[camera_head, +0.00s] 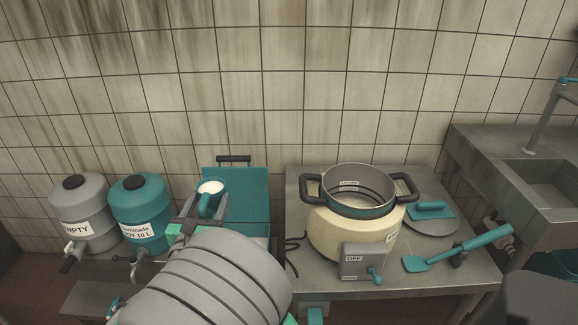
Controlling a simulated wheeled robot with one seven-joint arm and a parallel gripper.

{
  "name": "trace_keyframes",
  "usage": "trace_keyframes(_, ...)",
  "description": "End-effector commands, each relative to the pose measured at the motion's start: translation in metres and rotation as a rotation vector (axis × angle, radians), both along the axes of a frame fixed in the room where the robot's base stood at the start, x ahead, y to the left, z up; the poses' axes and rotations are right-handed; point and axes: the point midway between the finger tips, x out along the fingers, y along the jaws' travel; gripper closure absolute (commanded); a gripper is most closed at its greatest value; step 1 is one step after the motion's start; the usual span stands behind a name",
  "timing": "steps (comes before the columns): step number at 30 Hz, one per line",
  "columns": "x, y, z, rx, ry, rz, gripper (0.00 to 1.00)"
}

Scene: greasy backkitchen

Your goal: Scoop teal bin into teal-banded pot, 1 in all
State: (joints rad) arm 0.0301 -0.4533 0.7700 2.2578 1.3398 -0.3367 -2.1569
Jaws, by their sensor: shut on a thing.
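The teal bin (250,188) stands left of centre against the tiled wall, with a black handle (234,159) at its back. A teal scoop (206,202) filled with something white (210,187) is in front of the bin's left part. My gripper (200,209) is shut on the scoop, which looks about level. My arm hides the lower front of the bin. The teal-banded pot (360,210) sits in a cream cooker (332,231) to the right, apart from the scoop. The pot is open, with two black side handles; its inside shows something pale low down.
A grey drum (85,206) marked EMPTY and a teal drum (140,205) stand at left. A grey box (362,261) marked OFF fronts the cooker. A lid (433,223) and a teal paddle (455,250) lie right on the metal table (420,280). A sink (545,180) is farther right.

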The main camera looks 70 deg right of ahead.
Motion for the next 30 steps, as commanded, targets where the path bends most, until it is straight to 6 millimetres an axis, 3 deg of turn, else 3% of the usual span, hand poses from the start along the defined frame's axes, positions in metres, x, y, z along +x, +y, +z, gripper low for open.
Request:
trace_keyframes(1, -0.032, -0.026, 0.013, -0.001, 0.006, -0.105, 0.81)
trace_keyframes(3, -0.075, -0.053, 0.019, 0.0, 0.006, -0.237, 0.81)
trace_keyframes(6, -0.134, -0.08, 0.027, 0.0, 0.005, -0.408, 0.81)
trace_keyframes(9, -0.182, -0.094, 0.033, 0.0, 0.005, -0.538, 0.81)
trace_keyframes(13, -0.23, -0.102, 0.039, 0.0, 0.005, -0.665, 0.81)
trace_keyframes(18, -0.254, -0.104, 0.042, 0.003, 0.005, -0.729, 0.81)
trace_keyframes(30, -0.249, -0.109, 0.052, 0.083, 0.005, -0.714, 0.81)
